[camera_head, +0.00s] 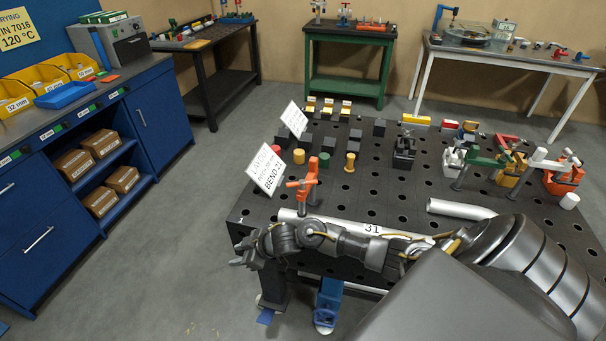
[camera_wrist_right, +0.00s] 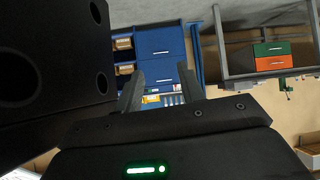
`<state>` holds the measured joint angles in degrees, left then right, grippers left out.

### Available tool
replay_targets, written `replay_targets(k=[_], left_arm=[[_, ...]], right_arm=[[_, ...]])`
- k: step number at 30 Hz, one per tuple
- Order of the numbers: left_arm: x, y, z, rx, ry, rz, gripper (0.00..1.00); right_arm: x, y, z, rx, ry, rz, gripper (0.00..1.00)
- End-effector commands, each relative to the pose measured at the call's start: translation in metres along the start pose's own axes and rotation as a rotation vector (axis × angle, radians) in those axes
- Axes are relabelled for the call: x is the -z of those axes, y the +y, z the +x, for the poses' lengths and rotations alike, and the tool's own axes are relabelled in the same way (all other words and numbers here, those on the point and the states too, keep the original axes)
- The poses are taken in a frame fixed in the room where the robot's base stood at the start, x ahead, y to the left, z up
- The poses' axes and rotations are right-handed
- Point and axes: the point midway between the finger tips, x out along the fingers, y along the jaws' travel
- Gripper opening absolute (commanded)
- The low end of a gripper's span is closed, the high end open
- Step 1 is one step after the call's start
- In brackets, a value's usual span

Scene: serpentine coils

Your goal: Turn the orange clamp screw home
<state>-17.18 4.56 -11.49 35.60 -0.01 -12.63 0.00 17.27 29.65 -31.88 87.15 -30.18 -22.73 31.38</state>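The orange clamp (camera_head: 308,190) stands upright near the front left edge of the perforated black welding table (camera_head: 340,203). Its orange screw handle (camera_head: 295,184) sticks out to the left. The clamp stands at a pale tube (camera_head: 330,223) lying along the front edge; the exact contact cannot be told. My right gripper (camera_head: 243,251) is beyond the table's left front corner, lower left of the clamp and apart from it. In the right wrist view, its two fingers (camera_wrist_right: 160,88) are apart with nothing between them. The clamp does not show there. My left gripper is not in view.
White sign cards (camera_head: 265,168) stand left of the clamp. My right arm covers the front edge. Blue cabinets (camera_head: 150,110) stand left across open floor.

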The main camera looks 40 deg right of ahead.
Motion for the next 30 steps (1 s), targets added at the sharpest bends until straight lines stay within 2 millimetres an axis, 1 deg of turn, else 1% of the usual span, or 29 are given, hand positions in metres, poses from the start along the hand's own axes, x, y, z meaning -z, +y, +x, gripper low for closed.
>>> replay_targets(k=[1, 3, 5, 6, 8, 11, 12, 14, 15, 17, 18, 21, 24, 25, 27, 30], left_arm=[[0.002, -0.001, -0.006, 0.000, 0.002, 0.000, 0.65], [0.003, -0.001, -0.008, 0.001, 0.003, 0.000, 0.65], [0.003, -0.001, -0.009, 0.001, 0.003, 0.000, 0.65], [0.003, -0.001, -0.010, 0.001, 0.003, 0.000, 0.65], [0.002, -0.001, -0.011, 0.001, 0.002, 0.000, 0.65], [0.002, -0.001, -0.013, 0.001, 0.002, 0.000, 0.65], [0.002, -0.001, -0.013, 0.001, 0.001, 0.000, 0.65], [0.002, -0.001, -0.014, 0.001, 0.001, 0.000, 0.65], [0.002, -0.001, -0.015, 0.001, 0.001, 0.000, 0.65], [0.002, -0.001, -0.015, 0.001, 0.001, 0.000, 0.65], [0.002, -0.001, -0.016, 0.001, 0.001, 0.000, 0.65], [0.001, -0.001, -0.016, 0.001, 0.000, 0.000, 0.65], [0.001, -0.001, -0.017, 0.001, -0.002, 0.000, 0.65], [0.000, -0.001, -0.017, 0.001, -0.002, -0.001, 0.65], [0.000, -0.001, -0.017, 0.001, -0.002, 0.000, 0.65], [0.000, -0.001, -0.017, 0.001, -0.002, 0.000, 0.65]], right_arm=[[0.060, 0.005, -0.027, 0.030, 0.046, -0.106, 0.39], [0.105, 0.005, -0.057, 0.080, 0.061, -0.209, 0.39], [0.129, 0.009, -0.080, 0.116, 0.050, -0.275, 0.39], [0.139, 0.015, -0.096, 0.138, 0.031, -0.307, 0.39], [0.150, 0.028, -0.120, 0.165, -0.011, -0.341, 0.39], [0.157, 0.057, -0.169, 0.189, -0.116, -0.354, 0.39], [0.157, 0.069, -0.191, 0.189, -0.164, -0.344, 0.39], [0.155, 0.086, -0.225, 0.183, -0.239, -0.314, 0.39], [0.152, 0.097, -0.247, 0.174, -0.285, -0.286, 0.39], [0.147, 0.109, -0.278, 0.159, -0.349, -0.237, 0.39], [0.143, 0.116, -0.297, 0.148, -0.386, -0.202, 0.39], [0.135, 0.127, -0.335, 0.121, -0.454, -0.120, 0.39], [0.129, 0.131, -0.359, 0.103, -0.494, -0.061, 0.39], [0.128, 0.132, -0.364, 0.099, -0.502, -0.048, 0.39], [0.125, 0.133, -0.371, 0.095, -0.515, -0.027, 0.39], [0.124, 0.133, -0.374, 0.093, -0.521, -0.017, 0.39]])
